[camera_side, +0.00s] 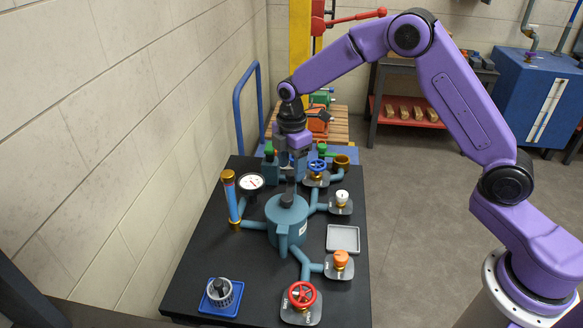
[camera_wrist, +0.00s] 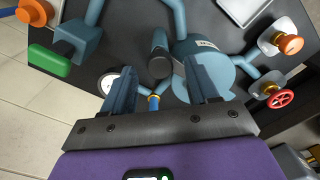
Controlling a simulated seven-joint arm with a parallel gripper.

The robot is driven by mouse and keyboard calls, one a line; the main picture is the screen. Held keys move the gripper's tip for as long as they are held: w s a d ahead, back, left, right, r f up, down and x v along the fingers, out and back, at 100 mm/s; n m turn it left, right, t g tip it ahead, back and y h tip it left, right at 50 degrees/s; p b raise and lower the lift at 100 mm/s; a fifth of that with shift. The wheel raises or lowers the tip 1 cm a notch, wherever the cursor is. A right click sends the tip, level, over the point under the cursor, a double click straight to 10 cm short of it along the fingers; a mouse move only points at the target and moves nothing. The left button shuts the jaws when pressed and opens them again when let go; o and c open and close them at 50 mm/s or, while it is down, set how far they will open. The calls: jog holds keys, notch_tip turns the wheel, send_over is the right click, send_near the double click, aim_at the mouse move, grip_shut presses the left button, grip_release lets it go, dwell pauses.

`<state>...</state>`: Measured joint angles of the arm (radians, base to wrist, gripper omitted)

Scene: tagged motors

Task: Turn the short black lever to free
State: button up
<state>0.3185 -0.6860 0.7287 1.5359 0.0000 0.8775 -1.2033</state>
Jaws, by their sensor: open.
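My gripper (camera_side: 291,172) is open, pointing down above the teal round tank (camera_side: 287,222) in the side view. In the wrist view its two fingers (camera_wrist: 158,70) stand wide apart, with nothing gripped. A dark upright post (camera_wrist: 160,62) shows between and beyond the fingers, beside the tank (camera_wrist: 218,62). I cannot tell whether the fingers are level with it. No short black lever can be made out for certain; the arm hides part of the tank's far side.
Around the tank stand a blue wheel (camera_side: 317,165), white knob (camera_side: 341,197), orange knob (camera_side: 341,259), red wheel (camera_side: 302,295), white-faced gauge (camera_side: 250,182) and blue column (camera_side: 231,197). A grey tray (camera_side: 343,239) lies at right. The black tabletop (camera_side: 195,255) is bare at left.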

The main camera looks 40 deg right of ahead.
jog(key=shift+f, duration=0.7)
jog(key=c, duration=1)
jog(key=shift+c, duration=0.2)
